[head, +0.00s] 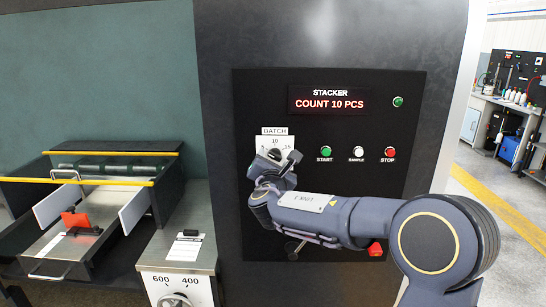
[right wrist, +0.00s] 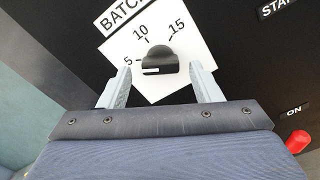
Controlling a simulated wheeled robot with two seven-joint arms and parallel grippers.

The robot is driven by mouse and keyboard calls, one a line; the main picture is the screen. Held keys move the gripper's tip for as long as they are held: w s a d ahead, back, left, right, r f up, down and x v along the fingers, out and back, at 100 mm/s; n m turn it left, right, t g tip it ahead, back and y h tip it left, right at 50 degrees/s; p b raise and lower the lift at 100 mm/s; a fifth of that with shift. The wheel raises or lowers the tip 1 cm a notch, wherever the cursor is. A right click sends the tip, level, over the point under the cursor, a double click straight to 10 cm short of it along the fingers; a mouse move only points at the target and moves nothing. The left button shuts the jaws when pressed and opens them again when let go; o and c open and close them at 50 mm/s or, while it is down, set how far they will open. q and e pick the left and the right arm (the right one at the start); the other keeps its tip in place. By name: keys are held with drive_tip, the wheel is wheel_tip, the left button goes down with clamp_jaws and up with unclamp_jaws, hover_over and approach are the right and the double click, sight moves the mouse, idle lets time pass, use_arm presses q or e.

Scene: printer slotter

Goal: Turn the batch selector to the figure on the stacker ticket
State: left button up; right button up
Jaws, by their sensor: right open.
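The batch selector is a dark knob (right wrist: 158,60) on a white dial plate (right wrist: 180,80) marked 5, 10 and 15. Its white mark is at the left side, towards the 5. My right gripper (right wrist: 161,75) is open, one finger on each side of the knob, with no visible contact. In the head view the right gripper (head: 277,163) covers the knob and the lower dial. The stacker display (head: 329,104) reads COUNT 10 PCS. A white slip (head: 185,250) under a black clip lies on the metal ledge; its print is too small to read. My left gripper is not in view.
Green START (head: 326,152), white SAMPLE (head: 357,152) and red STOP (head: 390,152) buttons sit right of the dial. A red knob (right wrist: 297,141) is beside the ON label. A 600/400 dial (head: 178,287) is below the ledge. A tray with yellow rails (head: 100,181) stands left.

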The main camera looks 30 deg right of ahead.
drive_tip(key=shift+w+d, duration=0.3)
drive_tip(key=shift+w, duration=0.15)
drive_tip(key=shift+c, duration=0.2)
drive_tip(key=c, duration=0.9)
drive_tip(key=shift+a+r+m+b, duration=0.1)
drive_tip(key=shift+m+b, duration=2.9)
drive_tip(key=shift+b, duration=1.4)
drive_tip(key=shift+a+r+m+b, duration=0.1)
drive_tip(key=shift+m+b, duration=2.9)
drive_tip(key=shift+b, duration=1.35)
drive_tip(key=shift+c, duration=0.2)
drive_tip(key=shift+d, duration=0.1)
